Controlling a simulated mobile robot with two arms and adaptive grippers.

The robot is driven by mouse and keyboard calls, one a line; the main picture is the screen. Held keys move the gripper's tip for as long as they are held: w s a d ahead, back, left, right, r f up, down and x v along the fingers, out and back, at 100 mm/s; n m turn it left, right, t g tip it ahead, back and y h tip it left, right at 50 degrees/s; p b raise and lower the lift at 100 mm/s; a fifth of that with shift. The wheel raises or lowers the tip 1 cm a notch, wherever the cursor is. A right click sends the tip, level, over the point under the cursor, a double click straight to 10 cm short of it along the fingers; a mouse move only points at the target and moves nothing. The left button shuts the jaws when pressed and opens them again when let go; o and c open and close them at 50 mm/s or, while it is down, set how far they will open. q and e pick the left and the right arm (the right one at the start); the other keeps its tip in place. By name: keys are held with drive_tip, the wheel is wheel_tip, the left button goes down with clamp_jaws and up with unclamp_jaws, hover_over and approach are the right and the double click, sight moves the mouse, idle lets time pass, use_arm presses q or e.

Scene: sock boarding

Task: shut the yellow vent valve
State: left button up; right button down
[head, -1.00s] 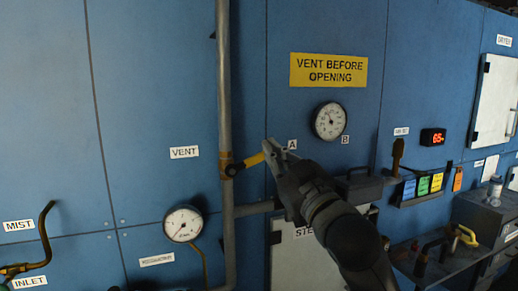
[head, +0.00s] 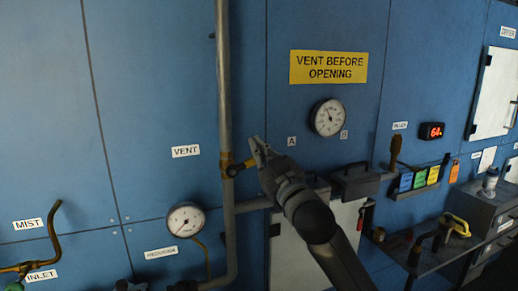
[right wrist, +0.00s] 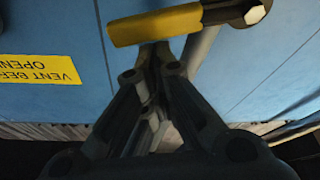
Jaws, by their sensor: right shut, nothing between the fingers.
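The yellow vent valve lever (head: 243,166) sits on the vertical grey pipe (head: 226,110), to the right of the VENT label. It points right from its pivot, crosswise to the pipe and tilted slightly up. My right gripper (head: 256,143) is shut and empty at the lever's free end, and partly covers it in the head view. In the right wrist view the yellow lever (right wrist: 158,25) lies across the top, just beyond the closed fingertips (right wrist: 155,52). I cannot tell whether they touch it. My left gripper is not in view.
A round gauge (head: 328,117) is on the blue wall under the yellow VENT BEFORE OPENING sign (head: 328,67). Another gauge (head: 186,220) is left of the pipe. A red display (head: 431,131) reads 64. A shelf with a yellow-handled item (head: 456,225) stands at right.

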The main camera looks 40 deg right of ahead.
drive_tip(key=shift+f, duration=0.1)
drive_tip(key=f+m+h+b, duration=0.1)
drive_tip(key=m, duration=0.1)
drive_tip(key=d+f+m+h, duration=0.1)
drive_tip(key=m, duration=0.1)
drive_tip(key=shift+s+d+f+b, duration=0.1)
drive_tip(key=shift+d+f+b, duration=0.1)
drive_tip(key=shift+b, duration=0.2)
idle(0.4)
